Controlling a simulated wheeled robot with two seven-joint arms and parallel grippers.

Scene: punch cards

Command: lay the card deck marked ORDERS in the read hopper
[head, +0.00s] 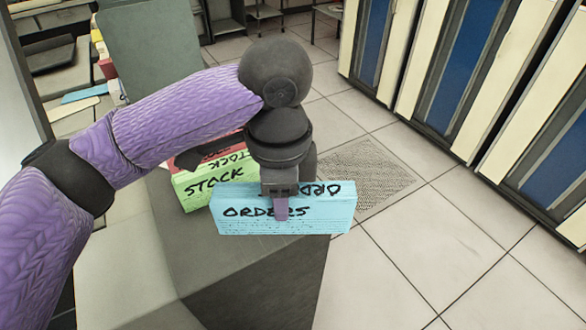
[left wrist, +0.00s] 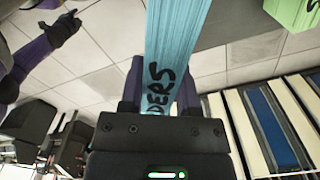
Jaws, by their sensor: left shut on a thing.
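The light blue deck marked ORDERS (head: 235,221) is in my left gripper (head: 282,208), whose fingers are shut on it near its middle. It also shows between the two fingers in the left wrist view (left wrist: 172,45). In the head view the deck overlaps the end of a dark grey cabinet top; I cannot tell whether it touches it. A green deck marked STOCK (head: 205,188) stands just behind and left of it, and its corner shows in the left wrist view (left wrist: 298,10). A dark gripper, apparently my right one (left wrist: 66,26), shows there at upper left. I cannot identify the read hopper.
The dark grey cabinet (head: 240,285) stands in front, with a red deck (head: 222,152) behind the green one, partly hidden by my arm. Tall cream and blue cabinets (head: 455,65) line the right. Tiled floor (head: 410,255) lies open between. Shelves and papers are at upper left.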

